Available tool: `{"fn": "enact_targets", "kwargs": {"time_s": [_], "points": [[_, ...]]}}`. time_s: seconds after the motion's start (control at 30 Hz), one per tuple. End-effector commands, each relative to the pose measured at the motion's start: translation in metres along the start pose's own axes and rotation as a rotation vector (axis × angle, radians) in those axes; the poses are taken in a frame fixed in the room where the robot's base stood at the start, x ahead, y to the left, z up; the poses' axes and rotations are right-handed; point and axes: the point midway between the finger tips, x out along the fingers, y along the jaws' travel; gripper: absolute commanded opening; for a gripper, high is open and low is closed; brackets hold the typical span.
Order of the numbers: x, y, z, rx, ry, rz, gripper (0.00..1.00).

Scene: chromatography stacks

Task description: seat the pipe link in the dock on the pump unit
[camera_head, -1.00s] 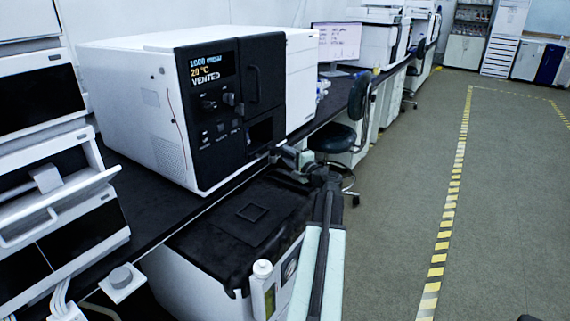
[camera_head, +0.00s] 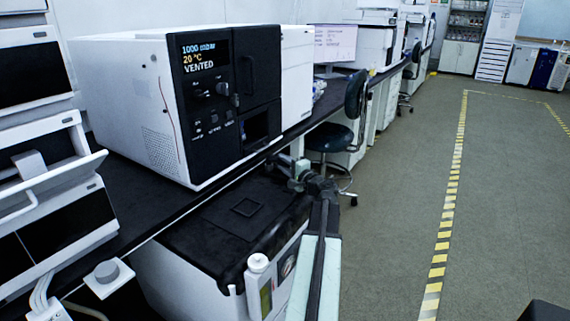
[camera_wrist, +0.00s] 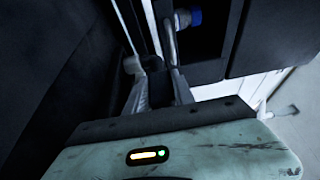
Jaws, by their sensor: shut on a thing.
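My gripper (camera_head: 294,168) is at the end of my raised arm in the head view, in front of the bench edge and above the far right part of the pump unit. The wrist view shows its fingers (camera_wrist: 156,90) closed around a grey tube-like piece, the pipe link (camera_wrist: 169,45); its far end is hard to make out. The pump unit (camera_head: 180,285) is a white box with a black top, low beside the bench. A raised square outline (camera_head: 248,207) lies on its top; I cannot tell whether this is the dock. A blue-capped part (camera_wrist: 187,18) shows near the pipe link.
A white instrument (camera_head: 130,110) with a black front reading "VENTED" stands on the black bench above the pump unit. A stool (camera_head: 330,138) stands behind my gripper. A white bottle (camera_head: 258,280) is at the pump unit's front.

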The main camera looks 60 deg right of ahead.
Motion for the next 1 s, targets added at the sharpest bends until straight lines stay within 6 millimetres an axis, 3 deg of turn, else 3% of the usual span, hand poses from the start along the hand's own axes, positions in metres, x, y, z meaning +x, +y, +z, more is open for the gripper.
{"fn": "enact_targets", "kwargs": {"time_s": [0.37,0.4,0.5,0.83,1.0], "points": [[-0.001,0.008,0.0,0.0,-0.001,0.003,0.0],[-0.001,0.009,0.0,0.0,-0.001,0.004,0.33],[-0.002,0.009,0.0,0.0,-0.001,0.004,0.55],[-0.004,0.01,0.001,0.001,-0.001,0.005,0.55],[-0.023,0.009,0.002,0.001,0.001,0.004,0.55]]}}
